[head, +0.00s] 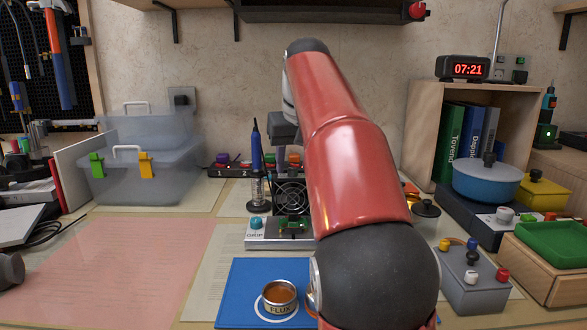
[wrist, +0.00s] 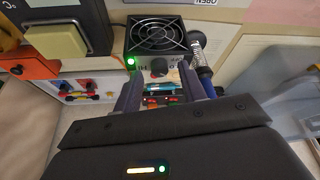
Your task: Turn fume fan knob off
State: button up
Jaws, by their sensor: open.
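The fume fan (wrist: 155,33) is a dark box with a round grille. The fan also shows in the head view (head: 291,196), below my gripper and partly behind my red arm. My gripper (wrist: 160,86) is open, its two fingers reaching toward the knob side of the fan with the knob roughly centred ahead of them. Nothing is held. Whether the fingertips touch the fan cannot be told. The knob is not clear in the head view.
A blue soldering iron (head: 256,150) stands close left of the fan. A grey control unit (head: 280,234) with a teal knob is in front. A power strip (head: 228,170) runs behind. A clear bin (head: 150,185) is at left, and a blue pot (head: 487,181) at right.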

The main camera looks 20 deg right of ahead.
jog(key=shift+w+f, duration=0.15)
jog(key=shift+f, duration=0.15)
grip_shut()
